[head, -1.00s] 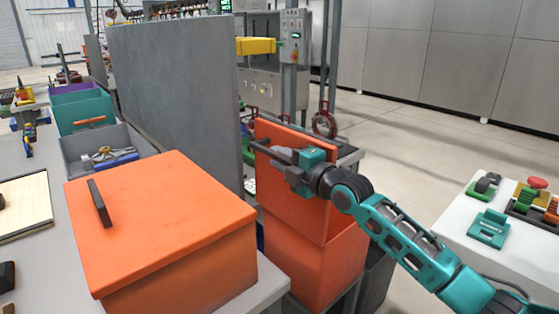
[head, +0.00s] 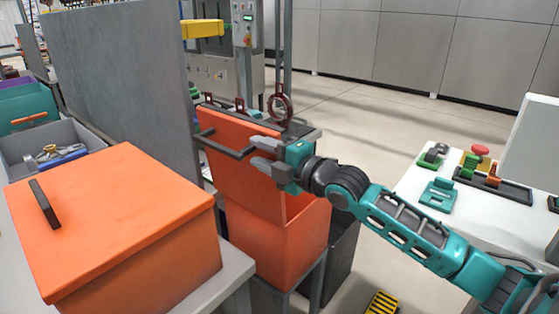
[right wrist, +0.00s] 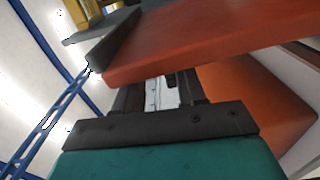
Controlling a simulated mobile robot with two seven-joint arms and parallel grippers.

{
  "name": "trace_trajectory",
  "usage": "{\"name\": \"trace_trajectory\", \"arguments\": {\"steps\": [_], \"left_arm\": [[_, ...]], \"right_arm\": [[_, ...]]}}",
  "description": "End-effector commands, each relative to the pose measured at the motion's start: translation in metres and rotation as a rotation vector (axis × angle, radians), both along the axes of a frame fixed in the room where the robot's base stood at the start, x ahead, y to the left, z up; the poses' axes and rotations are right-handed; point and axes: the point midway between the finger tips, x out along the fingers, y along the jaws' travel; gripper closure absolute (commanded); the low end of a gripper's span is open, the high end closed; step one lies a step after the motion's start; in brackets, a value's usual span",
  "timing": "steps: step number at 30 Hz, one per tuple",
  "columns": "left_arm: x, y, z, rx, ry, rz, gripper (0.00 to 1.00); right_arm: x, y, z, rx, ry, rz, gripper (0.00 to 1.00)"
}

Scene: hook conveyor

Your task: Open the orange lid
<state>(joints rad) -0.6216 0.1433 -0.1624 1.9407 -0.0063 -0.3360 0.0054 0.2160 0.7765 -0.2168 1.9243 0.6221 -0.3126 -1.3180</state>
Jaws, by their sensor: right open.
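An orange lid (head: 238,165) stands steeply raised on the orange bin (head: 285,245) in the middle of the head view. Its dark bar handle (head: 222,144) sticks out from the near face. My right gripper (head: 260,154) is open at the right end of the handle, with its two grey fingers spread and nothing seen between them. In the right wrist view the lid (right wrist: 200,45) crosses above my right gripper (right wrist: 160,88), and the dark handle (right wrist: 105,42) shows to the left. My left gripper is out of view.
A second orange box (head: 120,225) with a closed lid stands on the left table. A grey panel (head: 125,80) rises behind it. A white table (head: 470,215) with small parts stands at the right. Clear floor (head: 390,120) lies behind my right arm.

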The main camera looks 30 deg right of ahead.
Motion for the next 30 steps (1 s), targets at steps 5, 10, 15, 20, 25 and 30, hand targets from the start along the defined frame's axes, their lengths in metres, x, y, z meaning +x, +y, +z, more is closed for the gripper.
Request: {"name": "trace_trajectory", "arguments": {"steps": [5, 10, 15, 20, 25, 30], "left_arm": [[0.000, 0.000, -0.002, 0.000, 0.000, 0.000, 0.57], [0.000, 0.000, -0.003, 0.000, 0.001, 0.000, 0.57], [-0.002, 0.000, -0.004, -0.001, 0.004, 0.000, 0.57], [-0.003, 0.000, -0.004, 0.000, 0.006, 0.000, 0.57], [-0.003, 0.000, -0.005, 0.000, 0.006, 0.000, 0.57], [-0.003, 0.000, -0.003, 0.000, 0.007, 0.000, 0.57]], "right_arm": [[-0.026, -0.009, -0.002, -0.002, 0.002, 0.000, 0.60], [-0.039, -0.015, -0.001, 0.000, 0.002, -0.002, 0.60], [-0.044, -0.016, 0.000, 0.000, 0.000, -0.001, 0.60], [-0.045, -0.017, 0.000, 0.000, -0.001, -0.001, 0.60], [-0.045, -0.017, 0.000, 0.000, -0.001, -0.001, 0.60], [-0.053, -0.020, -0.001, 0.000, 0.002, -0.002, 0.60]]}}
